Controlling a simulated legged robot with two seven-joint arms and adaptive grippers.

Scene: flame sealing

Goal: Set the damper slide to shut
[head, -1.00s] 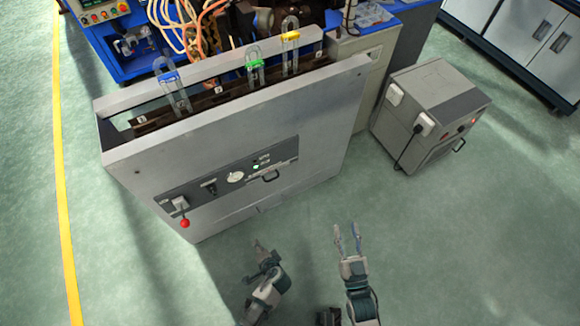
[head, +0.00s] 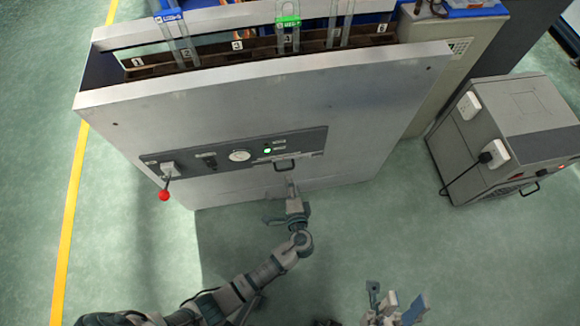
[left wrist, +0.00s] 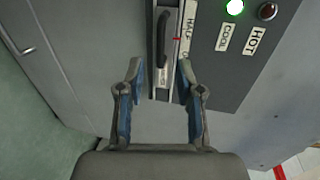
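The damper slide's dark handle (head: 285,166) is at the right end of the grey cabinet's control panel (head: 200,160). In the left wrist view the handle (left wrist: 162,40) sits in a slot beside a scale reading HALF, with a red mark next to it. A small label near its lower end is too blurred to read surely. My left gripper (head: 291,188) is just in front of the handle. In the left wrist view its open fingers (left wrist: 160,68) stand either side of the handle's lower end, apart from it. My right gripper (head: 396,302) is open and empty, low in the head view.
A green COOL lamp (left wrist: 234,8) is lit beside a dark HOT lamp (left wrist: 267,11). A red-knobbed lever (head: 164,194) juts out at the panel's left. A grey unit (head: 510,130) stands to the right. The floor before the cabinet is clear.

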